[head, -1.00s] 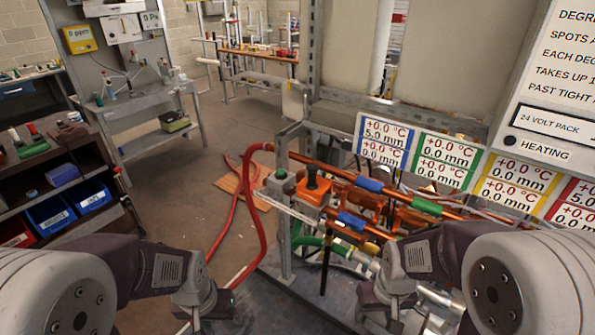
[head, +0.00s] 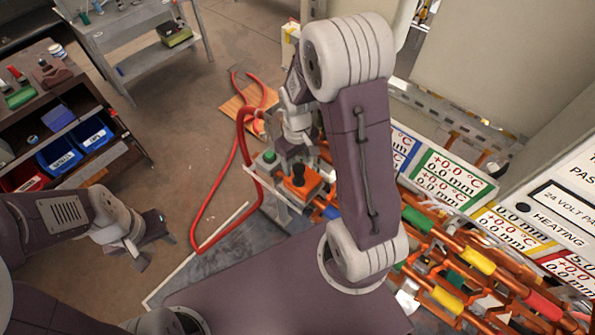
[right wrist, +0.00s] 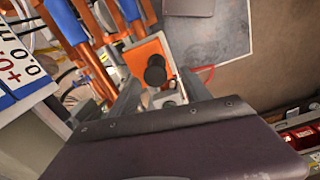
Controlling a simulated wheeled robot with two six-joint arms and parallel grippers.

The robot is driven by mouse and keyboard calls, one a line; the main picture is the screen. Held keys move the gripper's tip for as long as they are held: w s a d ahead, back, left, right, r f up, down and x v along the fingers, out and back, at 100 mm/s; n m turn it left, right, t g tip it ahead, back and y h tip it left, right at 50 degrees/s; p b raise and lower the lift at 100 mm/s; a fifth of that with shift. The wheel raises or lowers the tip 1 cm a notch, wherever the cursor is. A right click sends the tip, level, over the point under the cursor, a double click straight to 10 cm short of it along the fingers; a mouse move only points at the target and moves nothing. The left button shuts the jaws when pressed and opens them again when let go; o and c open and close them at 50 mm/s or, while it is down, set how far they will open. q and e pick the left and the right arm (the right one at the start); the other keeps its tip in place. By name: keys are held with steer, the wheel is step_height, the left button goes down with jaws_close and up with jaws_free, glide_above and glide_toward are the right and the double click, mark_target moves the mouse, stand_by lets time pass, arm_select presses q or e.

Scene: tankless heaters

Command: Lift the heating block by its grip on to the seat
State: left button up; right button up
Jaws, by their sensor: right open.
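The heating block appears to be the orange block (head: 299,188) with a black knob-like grip (head: 298,171) on top, beside the copper pipes. In the right wrist view the orange block (right wrist: 143,52) and its black grip (right wrist: 155,72) show from above. My right gripper (right wrist: 160,88) is open, its fingers either side of the grip in that picture; contact cannot be told. In the head view my right arm reaches over, its wrist just above and behind the block. My left gripper (head: 153,252) is open and empty over the floor at left. I cannot tell which part is the seat.
Copper pipes (head: 450,245) with coloured bands run right of the block, below display panels (head: 448,175). A green button box (head: 268,160) stands left of the block. A shelf with blue bins (head: 90,135) is at left.

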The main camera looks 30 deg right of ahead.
mark_target(298, 168)
steer(key=shift+s+a+f, duration=0.2)
steer(key=shift+s+f, duration=0.05)
steer(key=shift+f, duration=0.2)
steer(key=shift+w+d+f+p, duration=0.25)
steer(key=shift+w+d+f, duration=0.15)
steer(key=shift+f, duration=0.2)
steer(key=shift+w+d+f+p, duration=0.25)
steer(key=shift+w+d+f, duration=0.15)
steer(key=shift+f, duration=0.15)
steer(key=f, duration=0.1)
steer(key=f+p, duration=0.1)
steer(key=f, duration=0.1)
steer(key=shift+s+a+f, duration=0.2)
steer(key=shift+s+f, duration=0.05)
steer(key=shift+s+a+f, duration=0.1)
steer(key=shift+a+f, duration=0.05)
steer(key=shift+f, duration=0.05)
arm_select(q)
steer(key=shift+w+d+r, duration=0.1)
steer(key=shift+w+r, duration=0.05)
steer(key=shift+r, duration=0.5)
steer(key=shift+w+d+r, duration=0.1)
steer(key=shift+w+r, duration=0.05)
steer(key=shift+r, duration=0.45)
